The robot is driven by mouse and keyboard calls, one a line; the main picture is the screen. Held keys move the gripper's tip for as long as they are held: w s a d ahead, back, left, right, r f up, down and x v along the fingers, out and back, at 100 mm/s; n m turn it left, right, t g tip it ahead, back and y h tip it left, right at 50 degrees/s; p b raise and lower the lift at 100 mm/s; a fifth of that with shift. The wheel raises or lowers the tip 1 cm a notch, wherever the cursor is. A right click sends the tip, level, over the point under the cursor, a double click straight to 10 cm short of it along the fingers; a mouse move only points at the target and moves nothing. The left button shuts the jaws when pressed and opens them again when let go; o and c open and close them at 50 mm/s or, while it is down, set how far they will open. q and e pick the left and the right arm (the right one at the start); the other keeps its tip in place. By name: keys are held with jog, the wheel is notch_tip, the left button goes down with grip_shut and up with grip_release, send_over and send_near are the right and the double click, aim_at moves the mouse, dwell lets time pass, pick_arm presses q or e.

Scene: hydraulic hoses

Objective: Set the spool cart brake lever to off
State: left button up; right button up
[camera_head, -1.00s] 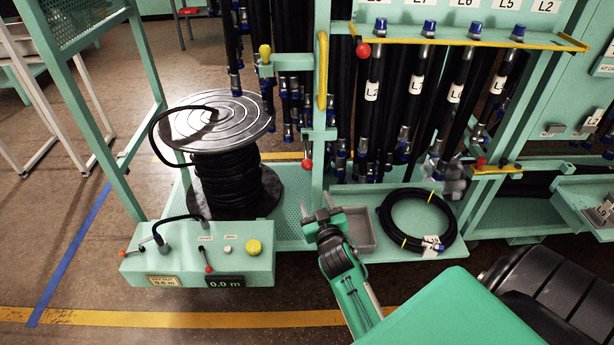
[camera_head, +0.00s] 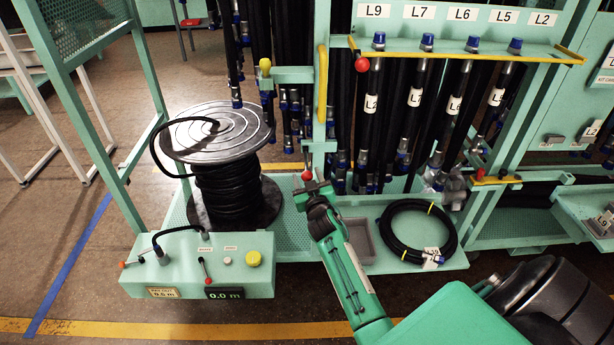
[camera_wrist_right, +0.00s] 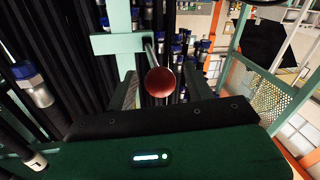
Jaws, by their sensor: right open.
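The spool cart's control box (camera_head: 200,287) stands at the front left, below the black hose spool (camera_head: 225,180). A red ball-ended lever (camera_head: 307,175) hangs on the green post right of the spool. My right gripper (camera_head: 312,187) is open just below that ball, and I cannot tell if it touches. The red ball (camera_wrist_right: 160,82) shows in the right wrist view. My left gripper is out of view.
Black hoses with labels hang on the rack (camera_head: 455,40) behind my right gripper. A grey tray (camera_head: 362,240) and a coiled hose (camera_head: 418,230) lie on the low shelf. Another red knob (camera_head: 362,64) sits higher on the rack. The floor in front of the box is clear.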

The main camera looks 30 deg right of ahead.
jog(key=shift+w+d, duration=0.1)
jog(key=shift+w, duration=0.3)
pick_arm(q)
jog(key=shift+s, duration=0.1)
